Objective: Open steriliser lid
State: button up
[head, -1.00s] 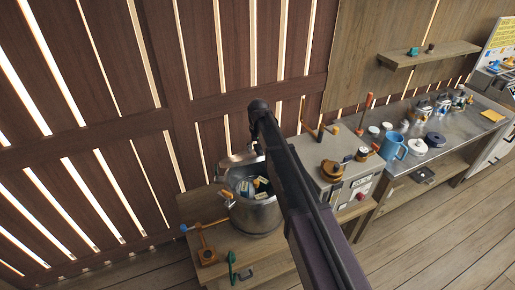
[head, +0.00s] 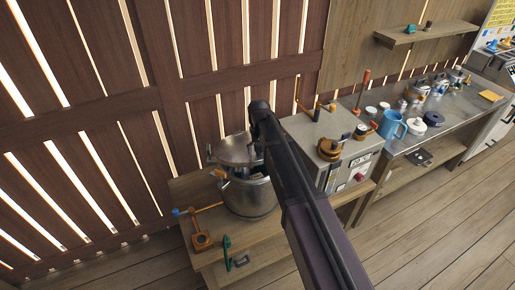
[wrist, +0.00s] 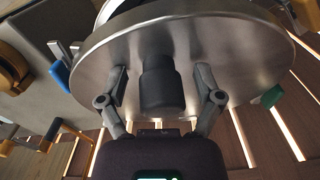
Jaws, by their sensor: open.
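The steriliser is a metal pot (head: 250,196) on the wooden bench in the head view. Its round metal lid (head: 234,148) stands tilted at the back of the rim, leaving part of the opening uncovered. In the wrist view the lid (wrist: 235,65) fills the upper middle, with a dark knob (wrist: 158,88) at its centre. My gripper (wrist: 161,78) is open, with one finger on each side of the knob. I cannot tell whether the fingertips touch the lid. In the head view my arm hides the gripper and the lid's right side.
A grey control box (head: 325,140) stands close to the right of the pot. An orange fixture with a blue-tipped lever (head: 201,239) and a green handle (head: 227,252) are in front. A slatted wall (head: 90,120) is close behind. A blue jug (head: 391,125) stands on the metal counter.

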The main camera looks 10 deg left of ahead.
jog(key=shift+s+d+f+b, duration=0.55)
jog(key=shift+s+f+b, duration=0.25)
jog(key=shift+f+b, duration=2.15)
notch_tip(320, 180, up, 14)
jog(key=p, duration=1.4)
jog(key=shift+p, duration=0.3)
jog(key=s+d+f+m+b, duration=0.1)
jog(key=s+d+f+b, duration=0.1)
jog(key=d, duration=0.4)
jog(key=s+d+f+b, duration=0.2)
jog(key=s+d, duration=0.3)
jog(key=d, duration=0.2)
jog(key=s+d+f+m+b, duration=0.1)
jog(key=s+d+f+b, duration=0.1)
jog(key=s+d, duration=0.2)
jog(key=shift+d+f+m+b, duration=0.3)
jog(key=shift+d+f, duration=0.1)
jog(key=shift+d, duration=1.15)
jog(key=s+d+m, duration=0.1)
jog(key=s+d, duration=0.5)
jog(key=shift+s, duration=0.25)
jog(key=shift+w, duration=0.1)
